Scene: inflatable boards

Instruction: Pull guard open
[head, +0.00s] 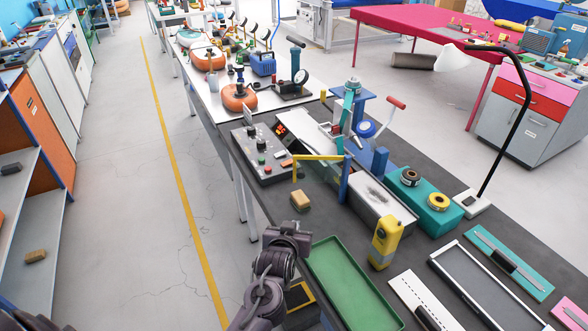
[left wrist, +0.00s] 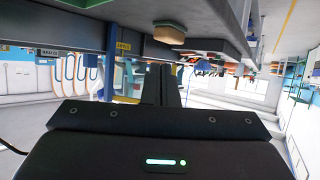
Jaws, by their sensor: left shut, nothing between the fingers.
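The guard (head: 320,158) is a yellow-edged frame with a see-through panel. It stands in front of the machine on the dark bench, beside a blue post (head: 345,180). The guard looks down across the front of the machine's work area. My left gripper (head: 290,230) is near the bench's front edge, below and apart from the guard in the head view. Its fingers are together and empty, also in the left wrist view (left wrist: 162,68). The guard cannot be made out surely in the left wrist view. My right gripper is not in view.
A tan block (head: 300,201) lies between my left gripper and the guard; it also shows in the left wrist view (left wrist: 170,34). A control box (head: 262,154) stands left of the guard.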

